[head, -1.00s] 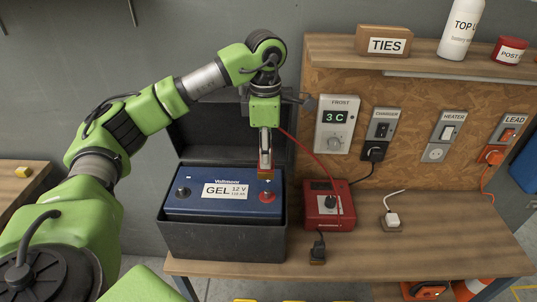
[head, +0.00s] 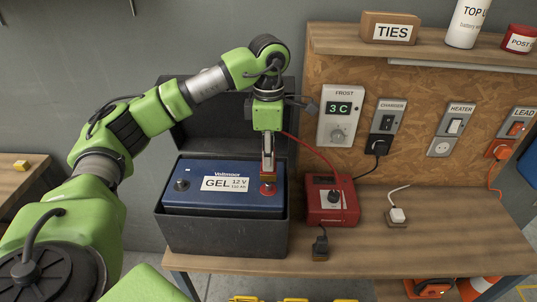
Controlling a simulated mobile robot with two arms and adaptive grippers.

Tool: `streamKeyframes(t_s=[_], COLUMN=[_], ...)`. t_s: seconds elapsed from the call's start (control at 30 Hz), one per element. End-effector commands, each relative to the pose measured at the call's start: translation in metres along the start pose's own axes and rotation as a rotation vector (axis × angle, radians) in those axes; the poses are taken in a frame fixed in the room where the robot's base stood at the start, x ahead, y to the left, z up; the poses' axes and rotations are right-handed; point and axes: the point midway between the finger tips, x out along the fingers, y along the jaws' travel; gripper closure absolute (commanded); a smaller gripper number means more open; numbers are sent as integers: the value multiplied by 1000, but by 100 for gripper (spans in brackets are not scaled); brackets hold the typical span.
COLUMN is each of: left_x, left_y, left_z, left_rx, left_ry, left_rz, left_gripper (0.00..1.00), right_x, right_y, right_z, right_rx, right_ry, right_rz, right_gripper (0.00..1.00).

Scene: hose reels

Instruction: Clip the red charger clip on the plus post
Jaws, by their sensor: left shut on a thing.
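The blue gel battery (head: 222,201) sits in an open black box (head: 215,238). Its plus post, with a red ring (head: 267,189) at the base, is at the battery's right end. A dark post (head: 182,185) is at the left end. My left gripper (head: 268,172) points straight down over the plus post, shut on the red charger clip (head: 268,178). The clip's low end is at the post; whether its jaws grip the post is too small to tell. A red lead runs from the clip to the red charger (head: 331,205). My right gripper is not in view.
A black plug (head: 320,246) and a white plug (head: 397,215) rest on the bench (head: 430,245). The wall panel carries a frost thermostat (head: 340,117) and charger, heater and lead switches. The box's raised lid stands behind the battery. The bench's right front is clear.

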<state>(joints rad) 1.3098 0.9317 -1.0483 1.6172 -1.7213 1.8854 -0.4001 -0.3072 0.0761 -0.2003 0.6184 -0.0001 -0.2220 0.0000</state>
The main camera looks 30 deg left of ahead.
Motion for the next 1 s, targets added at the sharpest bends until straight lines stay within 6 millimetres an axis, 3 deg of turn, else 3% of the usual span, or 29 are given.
streamKeyframes(t_s=[0.63,1.0], left_x=[41,48], left_y=[0,0], left_z=[0,0], left_rx=[0,0], left_ry=[0,0], left_rz=[0,0], left_gripper=[100,100], right_x=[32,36], right_y=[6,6], right_z=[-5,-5], right_rx=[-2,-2], right_ry=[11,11], right_rz=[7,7], right_gripper=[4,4])
